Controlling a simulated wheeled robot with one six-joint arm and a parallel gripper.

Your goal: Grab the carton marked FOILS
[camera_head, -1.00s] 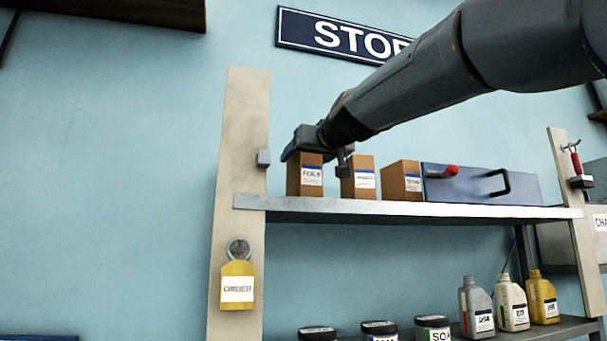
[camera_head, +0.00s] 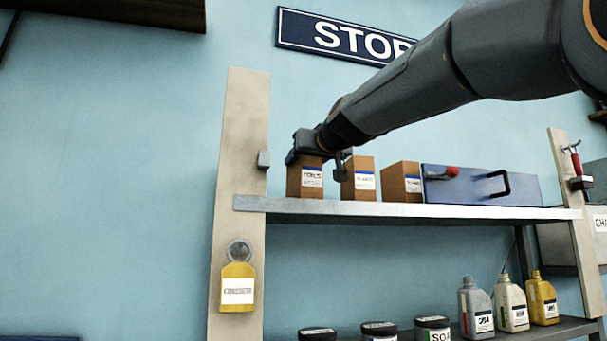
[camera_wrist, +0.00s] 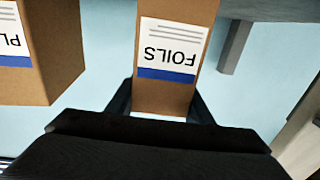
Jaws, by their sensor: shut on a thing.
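The carton marked FOILS (camera_head: 305,182) is a small brown box with a white and blue label, standing upright at the left end of the top shelf. My gripper (camera_head: 318,160) is over its top with the jaws shut on it. In the wrist view the FOILS carton (camera_wrist: 170,95) appears upside down, with a dark finger of my gripper (camera_wrist: 163,104) on each side. I cannot see a gap between its base and the shelf (camera_head: 400,208).
A second brown carton (camera_head: 358,182) stands close to the right, and a third (camera_head: 402,183) beyond it. A blue case (camera_head: 480,186) lies further right. A wooden post (camera_head: 240,130) rises to the left. Jars and bottles (camera_head: 476,305) stand on the shelf below.

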